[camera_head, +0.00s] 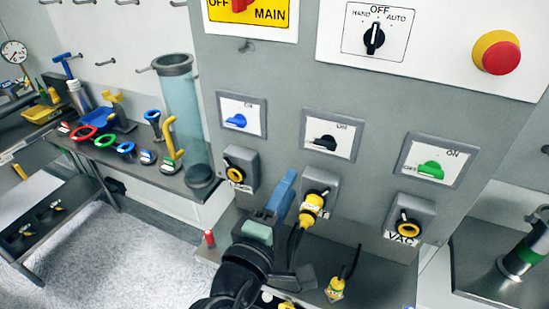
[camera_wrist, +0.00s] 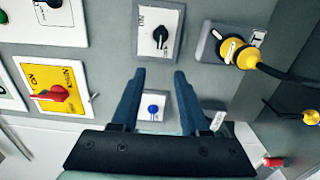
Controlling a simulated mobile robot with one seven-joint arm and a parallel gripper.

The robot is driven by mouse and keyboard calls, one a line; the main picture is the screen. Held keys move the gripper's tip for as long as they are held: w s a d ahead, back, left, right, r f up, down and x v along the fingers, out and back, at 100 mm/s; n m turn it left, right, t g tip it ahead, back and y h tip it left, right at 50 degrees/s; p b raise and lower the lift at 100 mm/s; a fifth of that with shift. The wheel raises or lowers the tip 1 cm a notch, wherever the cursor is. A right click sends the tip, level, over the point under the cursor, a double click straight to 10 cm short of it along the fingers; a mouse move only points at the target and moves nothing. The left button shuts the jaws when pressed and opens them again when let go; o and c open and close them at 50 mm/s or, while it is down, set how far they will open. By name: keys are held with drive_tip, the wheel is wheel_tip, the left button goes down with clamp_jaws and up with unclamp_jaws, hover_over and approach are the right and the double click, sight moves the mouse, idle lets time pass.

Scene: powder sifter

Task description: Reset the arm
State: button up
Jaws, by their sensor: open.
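My gripper (camera_head: 285,185) is raised in front of the grey control panel (camera_head: 290,85), with blue fingers. In the wrist view its two fingers (camera_wrist: 159,76) stand apart, with nothing between them in contact. The blue switch (camera_wrist: 153,110) shows between the fingers, behind them on the panel; it also shows in the head view (camera_head: 237,120). A yellow plug (camera_head: 313,208) sits in the middle socket just right of the fingers, its black cable partly hidden by my gripper.
A black switch (camera_head: 325,143), green switch (camera_head: 430,169), main switch (camera_head: 238,5) and red stop button (camera_head: 501,58) are on the panel. A loose yellow plug (camera_head: 335,289) is on the shelf below. A clear cylinder (camera_head: 181,110) stands left.

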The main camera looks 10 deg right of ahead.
drive_tip(key=a+r+m+t+y, duration=0.2)
drive_tip(key=r+m+t, duration=0.15)
drive_tip(key=r, duration=0.75)
drive_tip(key=a+r+m+t+y, duration=0.15)
drive_tip(key=r+m, duration=0.25)
drive_tip(key=r, duration=0.7)
drive_tip(key=s+a+r+m+t+y, duration=0.2)
drive_tip(key=s+r, duration=0.4)
drive_tip(key=r, duration=0.3)
drive_tip(key=s+a+r+m+t+y, duration=0.2)
drive_tip(key=s+a+r+t+y, duration=0.1)
drive_tip(key=r, duration=0.6)
drive_tip(key=s+t+y, duration=0.1)
drive_tip(key=s+t, duration=0.1)
drive_tip(key=shift+s+a, duration=0.35)
drive_tip(key=shift+s, duration=0.05)
drive_tip(key=shift+f+y, duration=0.1)
drive_tip(key=shift+y, duration=0.15)
